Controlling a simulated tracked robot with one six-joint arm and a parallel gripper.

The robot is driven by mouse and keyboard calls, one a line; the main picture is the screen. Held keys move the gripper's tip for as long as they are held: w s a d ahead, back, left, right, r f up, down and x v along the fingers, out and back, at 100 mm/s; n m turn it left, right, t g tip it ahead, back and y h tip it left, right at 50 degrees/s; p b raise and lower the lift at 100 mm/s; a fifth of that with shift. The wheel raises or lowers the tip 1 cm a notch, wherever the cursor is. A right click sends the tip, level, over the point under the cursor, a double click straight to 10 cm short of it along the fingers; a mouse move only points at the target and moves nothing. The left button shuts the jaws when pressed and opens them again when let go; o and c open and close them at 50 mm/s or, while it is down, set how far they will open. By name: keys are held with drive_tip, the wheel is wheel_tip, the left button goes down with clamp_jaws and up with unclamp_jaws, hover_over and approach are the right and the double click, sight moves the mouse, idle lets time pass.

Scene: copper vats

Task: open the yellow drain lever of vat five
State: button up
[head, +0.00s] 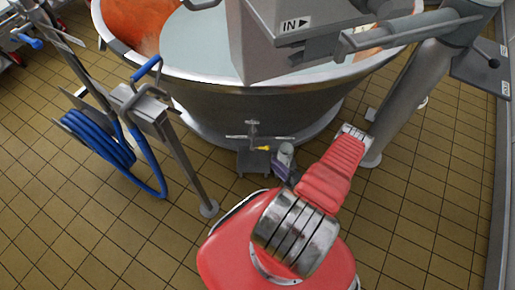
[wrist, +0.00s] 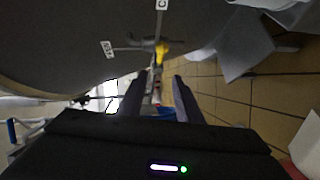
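The yellow drain lever (head: 263,148) sits on a small valve low on the front of the large metal vat (head: 240,105). No vat number is readable. In the wrist view the yellow lever (wrist: 162,48) is at upper middle, on a grey valve stem against the dark vat wall. My gripper (wrist: 160,82) is open, with its two dark fingers apart and nothing between them. The lever lies just beyond the fingertips, apart from them. In the head view my gripper (head: 284,158) is low beside the valve, just right of the lever; its fingertips are hard to make out.
A stand with a coiled blue hose (head: 98,140) is left of the vat. A thick grey leg (head: 400,100) stands at right.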

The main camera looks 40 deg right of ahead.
sight(259, 148)
drive_tip(key=shift+d, duration=0.1)
drive_tip(key=shift+w+d+f, duration=0.1)
drive_tip(key=shift+w+f, duration=0.25)
drive_tip(key=shift+w, duration=1.85)
drive_tip(key=shift+w+d+f, duration=0.1)
drive_tip(key=shift+w+f, duration=0.25)
drive_tip(key=shift+w, duration=1.9)
drive_tip(key=shift+w+d+f, duration=0.1)
drive_tip(key=shift+w+f, duration=0.25)
drive_tip(key=shift+w, duration=1.85)
drive_tip(key=shift+c, duration=0.6)
clamp_jaws()
drive_tip(key=shift+f, duration=0.1)
